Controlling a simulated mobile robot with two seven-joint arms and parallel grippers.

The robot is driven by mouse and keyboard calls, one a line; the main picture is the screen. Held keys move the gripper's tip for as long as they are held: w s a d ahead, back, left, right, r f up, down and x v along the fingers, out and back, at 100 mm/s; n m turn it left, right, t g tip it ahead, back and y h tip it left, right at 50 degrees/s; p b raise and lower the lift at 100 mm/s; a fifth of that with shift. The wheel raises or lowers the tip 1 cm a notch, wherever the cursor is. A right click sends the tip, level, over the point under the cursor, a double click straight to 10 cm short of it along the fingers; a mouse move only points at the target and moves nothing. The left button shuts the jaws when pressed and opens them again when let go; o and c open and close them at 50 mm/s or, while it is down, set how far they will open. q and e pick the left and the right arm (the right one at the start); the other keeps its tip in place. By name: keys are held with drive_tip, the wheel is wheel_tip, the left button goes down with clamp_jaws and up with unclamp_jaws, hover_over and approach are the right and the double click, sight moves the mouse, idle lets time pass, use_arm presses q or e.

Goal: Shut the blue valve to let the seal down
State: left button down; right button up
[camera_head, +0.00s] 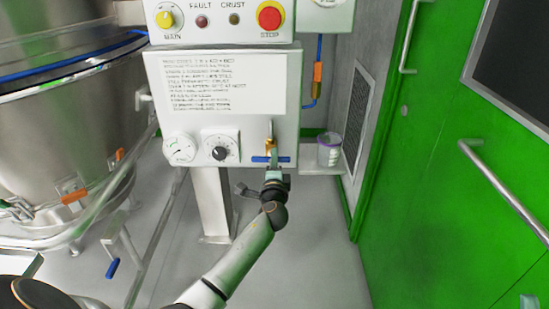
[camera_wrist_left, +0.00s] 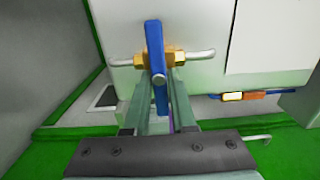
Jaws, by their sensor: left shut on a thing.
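The blue valve handle (camera_head: 259,159) is at the lower right of the white control panel (camera_head: 228,62), on a brass valve body (camera_head: 271,144) in a thin vertical pipe. The handle lies crosswise to the pipe. In the left wrist view the blue handle (camera_wrist_left: 154,42) also stands square across the pipe, in front of the brass body (camera_wrist_left: 176,58). My left gripper (camera_head: 271,170) is at the handle from below and shut on it. Its fingers (camera_wrist_left: 162,88) flank the handle's lower part, and they partly hide it. My right gripper is not in view.
A pressure gauge (camera_head: 180,149) and a black knob (camera_head: 220,153) sit left of the valve. A steel vessel with a blue band (camera_head: 70,60) fills the left. A green door (camera_head: 455,180) is at right.

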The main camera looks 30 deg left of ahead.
use_arm(q)
drive_tip(key=shift+w+r, duration=0.1)
drive_tip(key=shift+r, duration=0.05)
drive_tip(key=c, duration=0.9)
unclamp_jaws()
drive_tip(key=shift+o, duration=0.7)
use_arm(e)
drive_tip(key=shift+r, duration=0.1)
use_arm(q)
drive_tip(key=p+v, duration=0.2)
drive_tip(key=v, duration=1)
drive_tip(key=shift+s, duration=0.35)
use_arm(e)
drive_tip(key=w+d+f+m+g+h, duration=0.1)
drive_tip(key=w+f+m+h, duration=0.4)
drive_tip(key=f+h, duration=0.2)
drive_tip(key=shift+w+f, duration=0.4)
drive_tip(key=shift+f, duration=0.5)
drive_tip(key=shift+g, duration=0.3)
